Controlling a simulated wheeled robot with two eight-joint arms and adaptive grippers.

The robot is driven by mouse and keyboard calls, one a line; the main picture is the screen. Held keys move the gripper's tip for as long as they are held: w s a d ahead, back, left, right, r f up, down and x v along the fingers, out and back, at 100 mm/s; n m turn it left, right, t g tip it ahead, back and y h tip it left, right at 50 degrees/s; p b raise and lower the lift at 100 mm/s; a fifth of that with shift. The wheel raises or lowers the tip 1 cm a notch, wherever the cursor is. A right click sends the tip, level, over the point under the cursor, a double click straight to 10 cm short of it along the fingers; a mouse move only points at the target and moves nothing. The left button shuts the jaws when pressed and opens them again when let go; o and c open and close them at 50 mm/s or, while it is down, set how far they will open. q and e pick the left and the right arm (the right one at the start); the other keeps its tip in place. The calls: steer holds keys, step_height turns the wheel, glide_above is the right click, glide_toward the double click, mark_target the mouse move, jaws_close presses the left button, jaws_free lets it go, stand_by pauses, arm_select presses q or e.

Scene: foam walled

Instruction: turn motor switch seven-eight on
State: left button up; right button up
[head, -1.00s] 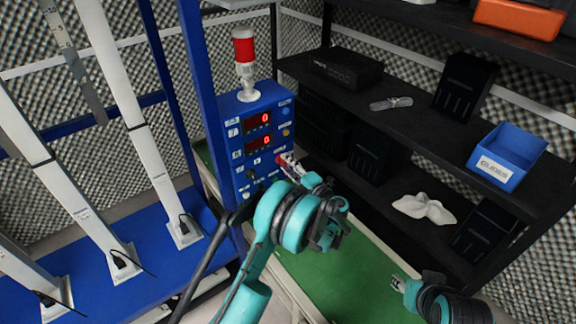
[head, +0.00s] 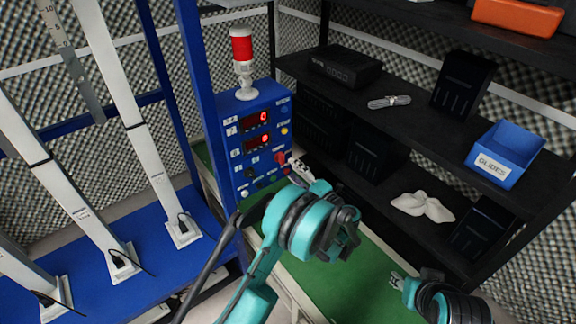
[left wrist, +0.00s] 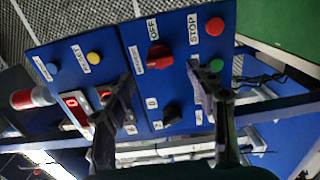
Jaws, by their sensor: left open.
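The blue control panel (head: 232,112) stands upright left of centre in the head view. It carries a red rotary knob (head: 280,158) and a black knob (head: 251,172). In the left wrist view the red knob (left wrist: 158,57) sits beside an "OFF" label, and the black knob (left wrist: 172,115) is nearer. I cannot read which one is marked seven-eight. My left gripper (head: 298,170) is open and empty just right of the red knob. In the left wrist view its fingers (left wrist: 165,78) straddle the line to both knobs. My right gripper (head: 397,281) is low right, its jaws too small to judge.
A red-and-white signal lamp (head: 242,62) stands on the panel. A black shelf (head: 420,135) at right holds a blue bin (head: 507,152) and dark boxes. A green surface (head: 350,275) lies below. In the left wrist view a red button (left wrist: 215,26) and green button (left wrist: 216,65) sit close to the right finger.

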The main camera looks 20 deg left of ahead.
arm_select(q)
steer(key=v, duration=0.7)
